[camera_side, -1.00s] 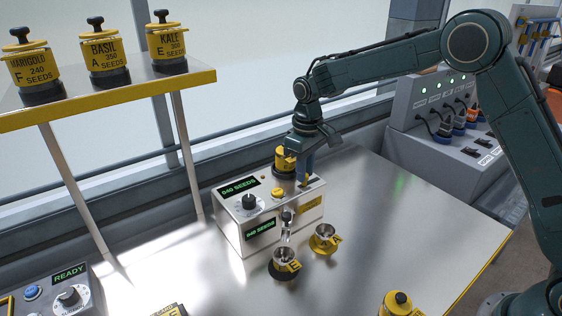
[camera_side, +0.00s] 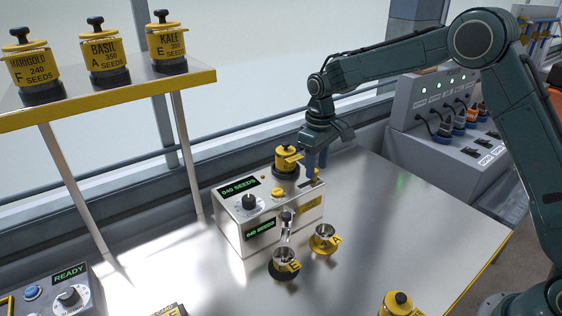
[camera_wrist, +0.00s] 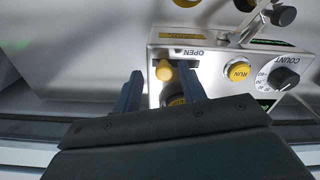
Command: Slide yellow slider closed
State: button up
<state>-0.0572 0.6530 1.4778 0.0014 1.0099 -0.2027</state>
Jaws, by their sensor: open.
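The seed counter (camera_side: 232,228) is a pale box with green displays reading 040 SEEDS. Its yellow slider knob (camera_wrist: 163,71) shows in the wrist view near the OPEN label, at the top-plate slot. My gripper (camera_side: 317,166) is open, its dark fingers pointing down at the right end of the counter top. In the wrist view the fingers (camera_wrist: 162,82) stand on either side of the knob's line, with gaps; I cannot tell whether either touches it. In the side view the fingers partly hide the slider.
Cup E (camera_side: 286,265) stands below the counter's spout, and cup A (camera_side: 323,238) is beside it. A yellow RUN button (camera_wrist: 237,71) and COUNT dial (camera_wrist: 283,79) are near the slider. Another yellow jar (camera_side: 397,303) is in front. The table's right side (camera_side: 430,220) is clear.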

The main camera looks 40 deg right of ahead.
aim_at(317, 170)
jog(key=shift+r, duration=0.1)
notch_tip(317, 170, up, 14)
dwell(0.7)
jog(key=s+d+r+m+t, duration=0.15)
jog(key=s+r, duration=0.25)
jog(key=s, duration=0.5)
jog(key=s+d+r+t, duration=0.1)
jog(key=s+r+t, duration=0.15)
jog(key=s, duration=0.75)
jog(key=s+f, duration=0.2)
jog(key=s, duration=0.6)
jog(key=s+f+m+t, duration=0.1)
jog(key=s+f, duration=0.2)
jog(key=s, duration=0.4)
jog(key=shift+s+d+f+t, duration=0.2)
jog(key=shift+s+d+t, duration=0.05)
jog(key=shift+s+t, duration=0.1)
